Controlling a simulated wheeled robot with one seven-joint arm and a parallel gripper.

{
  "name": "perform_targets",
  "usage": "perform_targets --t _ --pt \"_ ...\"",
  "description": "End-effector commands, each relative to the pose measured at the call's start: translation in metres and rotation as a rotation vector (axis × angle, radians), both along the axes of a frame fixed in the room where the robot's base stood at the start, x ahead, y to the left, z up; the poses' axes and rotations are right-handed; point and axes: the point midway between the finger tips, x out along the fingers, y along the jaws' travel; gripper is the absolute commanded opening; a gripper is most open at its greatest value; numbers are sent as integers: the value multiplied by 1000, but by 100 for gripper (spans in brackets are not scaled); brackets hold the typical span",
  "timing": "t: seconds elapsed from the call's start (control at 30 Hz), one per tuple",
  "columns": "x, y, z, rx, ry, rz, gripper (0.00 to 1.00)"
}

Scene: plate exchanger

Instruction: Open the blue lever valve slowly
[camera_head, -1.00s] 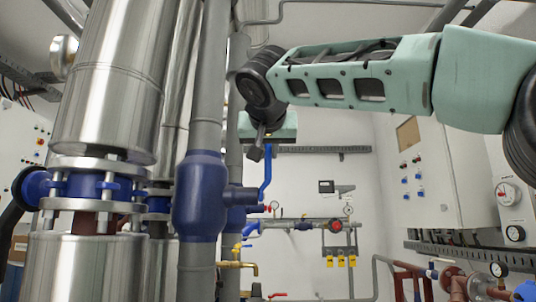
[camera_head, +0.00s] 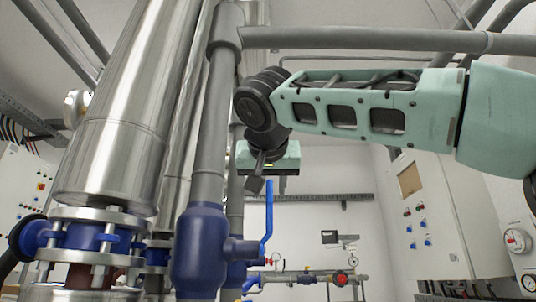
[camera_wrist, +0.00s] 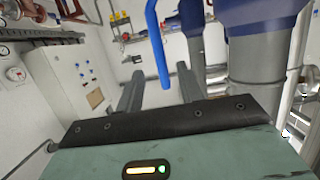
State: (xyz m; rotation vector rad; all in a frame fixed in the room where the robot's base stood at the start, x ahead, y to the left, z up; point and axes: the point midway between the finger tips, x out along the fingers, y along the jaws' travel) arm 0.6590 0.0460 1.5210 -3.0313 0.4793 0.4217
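The blue lever (camera_head: 268,213) stands upright from the valve at the right of the grey pipe, below my gripper in the head view. Its lower end bends left toward the blue valve body (camera_head: 203,250). My gripper (camera_head: 257,184) is above the lever's upper end, pointing down. In the wrist view, my gripper's two dark fingers (camera_wrist: 159,72) are spread apart. The blue lever (camera_wrist: 156,40) reaches into the gap between them, with clear space on both sides.
A thick grey pipe (camera_head: 209,150) rises close to the left of my gripper, with shiny metal cylinders (camera_head: 125,120) beyond. A white control cabinet (camera_head: 445,220) stands at the right. Gauges and a small pipe run (camera_head: 305,277) lie behind and below the lever.

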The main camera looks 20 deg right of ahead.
Motion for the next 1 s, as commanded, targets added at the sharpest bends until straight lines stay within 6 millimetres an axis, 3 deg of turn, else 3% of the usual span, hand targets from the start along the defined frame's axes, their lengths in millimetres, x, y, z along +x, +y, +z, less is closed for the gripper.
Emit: perform_targets --t 0.3,0.5,1.0 --pt "-67 23 20 1 0 5 37" --pt "-93 31 28 1 0 4 37" --pt "-101 33 30 1 1 1 37"
